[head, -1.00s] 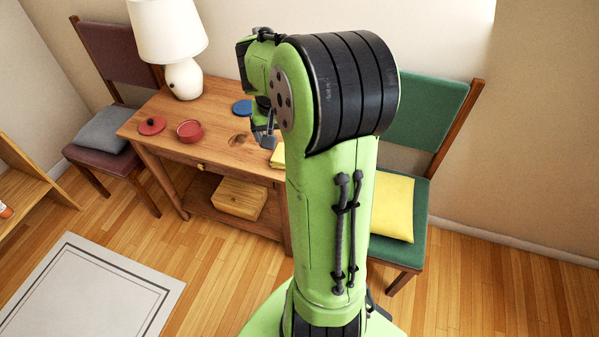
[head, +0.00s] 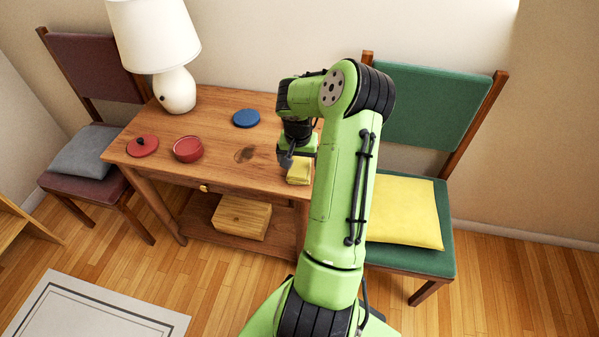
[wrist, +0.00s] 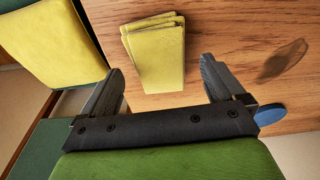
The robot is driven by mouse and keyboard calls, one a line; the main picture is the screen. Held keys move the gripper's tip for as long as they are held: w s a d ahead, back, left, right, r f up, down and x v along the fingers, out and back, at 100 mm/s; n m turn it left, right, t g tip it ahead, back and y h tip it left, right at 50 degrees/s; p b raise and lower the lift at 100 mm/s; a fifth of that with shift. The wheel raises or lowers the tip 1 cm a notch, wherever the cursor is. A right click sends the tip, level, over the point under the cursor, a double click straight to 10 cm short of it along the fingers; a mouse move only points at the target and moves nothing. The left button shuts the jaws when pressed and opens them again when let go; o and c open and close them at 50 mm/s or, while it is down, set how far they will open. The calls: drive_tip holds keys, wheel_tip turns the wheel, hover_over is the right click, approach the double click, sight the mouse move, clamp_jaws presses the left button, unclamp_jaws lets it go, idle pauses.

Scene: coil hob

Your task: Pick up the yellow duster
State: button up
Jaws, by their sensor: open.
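The yellow duster (head: 299,172) is a folded cloth lying on the wooden table near its right end, partly hidden by my arm in the head view. In the wrist view the duster (wrist: 157,57) shows its stacked folds and lies beyond and between my fingertips. My gripper (wrist: 160,80) is open and empty, with a finger to each side of the duster's near end. In the head view my gripper (head: 287,160) is just above and beside the duster; the exact height gap is hard to tell.
The table (head: 225,120) also holds a red bowl (head: 188,149), a red lid (head: 142,146), a blue disc (head: 246,118) and a white lamp (head: 174,90). A green chair (head: 428,115) with a yellow cushion (head: 405,212) stands close on the right. A dark stain marks the tabletop.

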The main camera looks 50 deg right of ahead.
sight(300, 165)
wheel_tip(300, 165, down, 2)
drive_tip(key=shift+d+f, duration=0.1)
drive_tip(key=shift+d, duration=0.05)
drive_tip(key=shift+r, duration=0.2)
drive_tip(key=c, duration=1.1)
wheel_tip(300, 165, up, 10)
drive_tip(key=p, duration=0.3)
drive_tip(key=shift+c, duration=0.2)
